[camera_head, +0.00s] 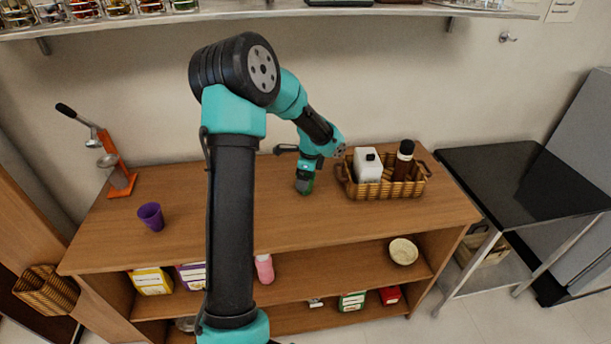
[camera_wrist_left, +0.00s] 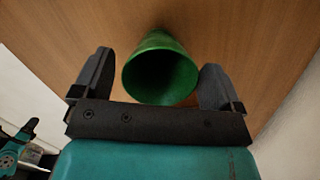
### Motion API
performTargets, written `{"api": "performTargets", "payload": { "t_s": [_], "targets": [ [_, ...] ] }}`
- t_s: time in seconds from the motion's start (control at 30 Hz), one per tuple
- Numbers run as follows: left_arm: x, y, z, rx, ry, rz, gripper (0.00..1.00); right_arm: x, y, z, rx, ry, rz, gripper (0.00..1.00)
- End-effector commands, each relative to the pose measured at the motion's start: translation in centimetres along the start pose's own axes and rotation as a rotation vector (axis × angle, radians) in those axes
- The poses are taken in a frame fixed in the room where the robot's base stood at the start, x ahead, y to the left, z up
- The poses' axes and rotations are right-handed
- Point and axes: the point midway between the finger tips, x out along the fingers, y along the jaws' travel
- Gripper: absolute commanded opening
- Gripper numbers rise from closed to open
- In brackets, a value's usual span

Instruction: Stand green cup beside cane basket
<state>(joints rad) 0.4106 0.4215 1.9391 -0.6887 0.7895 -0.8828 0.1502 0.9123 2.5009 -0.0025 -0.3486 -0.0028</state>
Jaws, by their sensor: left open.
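The green cup (camera_wrist_left: 160,68) stands on the wooden cabinet top, its open mouth facing the left wrist camera. In the head view it is mostly hidden by my gripper, with only a little green showing (camera_head: 310,186). My left gripper (camera_head: 304,184) is low over the tabletop, just left of the cane basket (camera_head: 385,188). In the left wrist view its two fingers (camera_wrist_left: 158,72) are open, one on each side of the cup, with a small gap on both sides. My right gripper is not in view.
The basket holds a white bottle (camera_head: 367,165) and a brown bottle (camera_head: 402,160). A purple cup (camera_head: 151,217) and an orange press (camera_head: 119,170) stand at the left of the top. A black table (camera_head: 525,182) is to the right. The front middle of the top is clear.

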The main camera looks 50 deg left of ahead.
Motion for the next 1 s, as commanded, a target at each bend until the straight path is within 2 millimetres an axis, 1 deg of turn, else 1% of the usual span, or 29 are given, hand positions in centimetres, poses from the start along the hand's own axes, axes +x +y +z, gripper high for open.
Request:
{"api": "performTargets", "payload": {
  "t_s": [0.17,0.27,0.37,0.6,0.73,0.83,1.0],
  "targets": [
    [-1.1,-0.1,0.0,-0.001,0.001,-0.003,0.91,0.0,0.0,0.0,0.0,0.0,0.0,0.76],
    [-2.5,-0.1,0.0,-0.001,0.001,-0.004,0.91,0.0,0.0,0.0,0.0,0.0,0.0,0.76],
    [-4.2,-0.1,0.0,0.0,0.001,-0.004,0.91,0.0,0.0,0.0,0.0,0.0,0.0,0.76],
    [-8.8,-0.1,0.0,0.0,0.001,-0.005,0.91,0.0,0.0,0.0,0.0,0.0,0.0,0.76],
    [-10.8,-0.1,0.0,-0.001,0.002,-0.003,0.91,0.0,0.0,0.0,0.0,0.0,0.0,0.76],
    [-11.7,0.0,0.0,0.001,0.001,-0.003,0.91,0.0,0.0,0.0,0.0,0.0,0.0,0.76],
    [-12.3,0.0,0.0,0.0,0.0,0.0,0.91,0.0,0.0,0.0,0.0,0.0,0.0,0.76]
  ]
}}
